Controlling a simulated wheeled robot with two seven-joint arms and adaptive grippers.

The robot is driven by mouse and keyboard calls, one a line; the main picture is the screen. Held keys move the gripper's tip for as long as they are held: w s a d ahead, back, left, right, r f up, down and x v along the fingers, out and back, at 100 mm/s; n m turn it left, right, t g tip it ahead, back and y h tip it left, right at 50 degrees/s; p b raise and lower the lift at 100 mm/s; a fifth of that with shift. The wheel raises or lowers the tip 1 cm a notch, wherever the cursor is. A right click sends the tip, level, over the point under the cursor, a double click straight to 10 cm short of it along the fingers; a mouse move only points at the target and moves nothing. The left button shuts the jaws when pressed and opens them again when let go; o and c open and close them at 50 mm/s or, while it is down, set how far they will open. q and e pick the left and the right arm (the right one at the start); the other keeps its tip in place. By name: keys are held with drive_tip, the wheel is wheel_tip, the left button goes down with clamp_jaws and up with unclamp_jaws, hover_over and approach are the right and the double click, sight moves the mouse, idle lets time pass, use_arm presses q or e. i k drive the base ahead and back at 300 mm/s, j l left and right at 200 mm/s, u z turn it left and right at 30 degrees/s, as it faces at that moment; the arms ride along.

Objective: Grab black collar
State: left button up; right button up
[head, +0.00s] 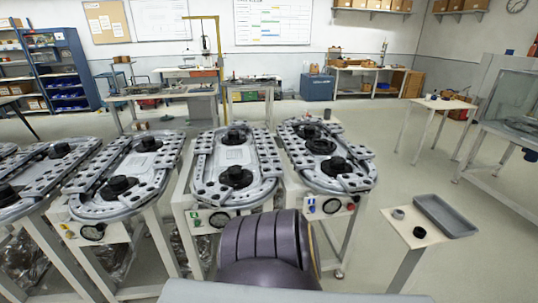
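Two small ring-shaped parts lie on the small side table at the right. The dark ring may be the black collar; at this size I cannot tell for sure. Round black parts (236,176) also sit on the ring tracks. Neither of my grippers is in view. A dark ribbed part of my own body shows at the bottom centre.
A grey tray (474,232) lies on the same side table, right of the rings. Several oval ring tracks (211,188) on white stands fill the left and centre. Open floor (400,165) lies behind the side table. A small table (425,101) stands farther back.

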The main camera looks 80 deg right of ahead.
sight(419, 232)
drive_tip(key=z, duration=4.15)
